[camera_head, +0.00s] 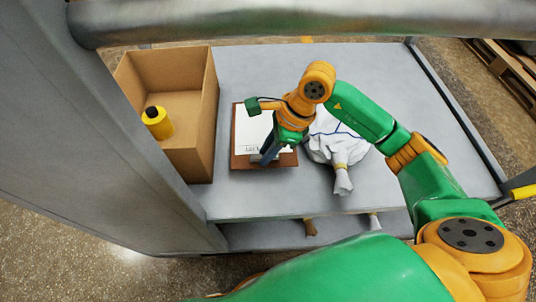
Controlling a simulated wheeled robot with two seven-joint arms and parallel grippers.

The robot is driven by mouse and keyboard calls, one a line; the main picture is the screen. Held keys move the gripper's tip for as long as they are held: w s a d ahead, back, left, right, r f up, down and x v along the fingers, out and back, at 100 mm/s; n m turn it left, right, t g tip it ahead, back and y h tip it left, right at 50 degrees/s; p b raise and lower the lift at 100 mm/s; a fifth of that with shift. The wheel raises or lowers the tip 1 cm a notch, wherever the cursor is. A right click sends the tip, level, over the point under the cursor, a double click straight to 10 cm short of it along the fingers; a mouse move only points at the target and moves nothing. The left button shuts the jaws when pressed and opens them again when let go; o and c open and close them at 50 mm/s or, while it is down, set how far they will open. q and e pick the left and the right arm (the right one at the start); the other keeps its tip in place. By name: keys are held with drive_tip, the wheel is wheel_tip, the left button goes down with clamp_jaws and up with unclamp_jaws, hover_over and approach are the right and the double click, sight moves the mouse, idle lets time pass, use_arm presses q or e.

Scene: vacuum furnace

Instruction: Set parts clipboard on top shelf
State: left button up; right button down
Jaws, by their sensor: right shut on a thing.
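The parts clipboard (238,163), a brown board with a white sheet, lies over the grey top shelf (255,77) between a cardboard box and a white bag. My right gripper (266,160) is over the clipboard's front part, with its fingers shut on it. The arm covers the clipboard's right side. I cannot tell whether the board rests flat on the shelf or is slightly above it. My left gripper is not in view.
An open cardboard box (205,115) with a yellow bottle (157,122) stands at the left. A tied white bag (325,150) sits right of the clipboard. A metal bar (300,20) crosses above. The shelf's back is clear. A lower shelf (265,235) shows below.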

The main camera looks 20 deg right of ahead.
drive_tip(key=shift+w+d+f, duration=0.15)
drive_tip(key=shift+w+f, duration=0.1)
drive_tip(key=shift+f, duration=0.15)
wheel_tip(320, 180, down, 3)
drive_tip(key=shift+w+d+f, duration=0.1)
drive_tip(key=shift+f, duration=0.05)
drive_tip(key=c, duration=0.8)
unclamp_jaws()
drive_tip(key=shift+o, duration=0.2)
drive_tip(key=v, duration=1.2)
drive_tip(key=shift+p, duration=0.3)
